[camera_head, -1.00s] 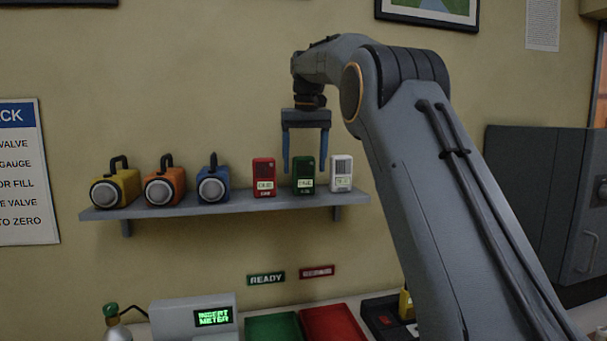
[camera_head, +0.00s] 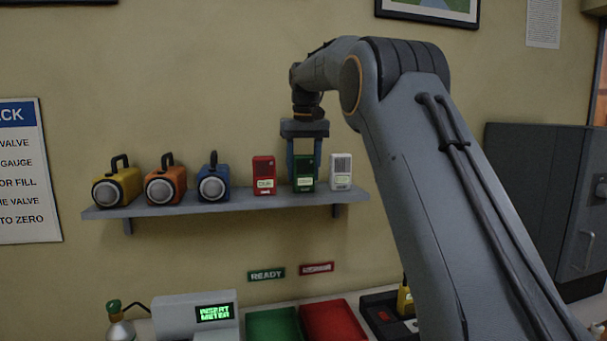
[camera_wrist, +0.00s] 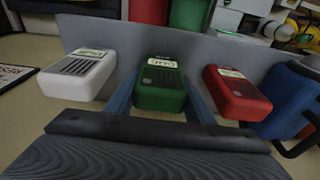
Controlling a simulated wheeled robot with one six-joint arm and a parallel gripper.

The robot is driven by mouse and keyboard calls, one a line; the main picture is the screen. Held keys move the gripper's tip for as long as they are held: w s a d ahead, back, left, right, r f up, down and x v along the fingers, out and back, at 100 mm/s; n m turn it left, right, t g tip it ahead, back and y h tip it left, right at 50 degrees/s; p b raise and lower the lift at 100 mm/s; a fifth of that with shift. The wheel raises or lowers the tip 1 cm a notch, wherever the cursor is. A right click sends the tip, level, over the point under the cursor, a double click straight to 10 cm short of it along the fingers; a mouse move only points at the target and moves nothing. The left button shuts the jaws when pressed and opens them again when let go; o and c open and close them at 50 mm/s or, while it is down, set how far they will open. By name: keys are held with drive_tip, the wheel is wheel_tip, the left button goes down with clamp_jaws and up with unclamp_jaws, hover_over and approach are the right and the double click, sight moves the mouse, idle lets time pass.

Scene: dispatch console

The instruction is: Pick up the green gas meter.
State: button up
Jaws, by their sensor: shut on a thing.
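The green gas meter (camera_head: 304,174) stands upright on the wall shelf, between a red meter (camera_head: 264,175) and a white meter (camera_head: 341,172). My gripper (camera_head: 304,172) reaches down from above with its blue fingers on both sides of the green meter, shut on it. In the wrist view the green meter (camera_wrist: 160,84) is between the two fingers, with the white meter (camera_wrist: 78,74) to its left and the red meter (camera_wrist: 237,93) to its right. The green meter appears to rest on the shelf.
The shelf (camera_head: 240,206) also holds a blue lamp (camera_head: 213,182), an orange lamp (camera_head: 165,187) and a yellow lamp (camera_head: 115,190) at left. Below are a console reading "INSERT METER" (camera_head: 195,313), a green tray (camera_head: 272,325) and a red tray (camera_head: 333,321).

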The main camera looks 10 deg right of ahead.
drive_tip(key=shift+r, duration=0.1)
wheel_tip(320, 180, up, 9)
drive_tip(key=shift+w+f, duration=0.1)
drive_tip(key=shift+w, duration=0.05)
drive_tip(key=shift+r, duration=0.5)
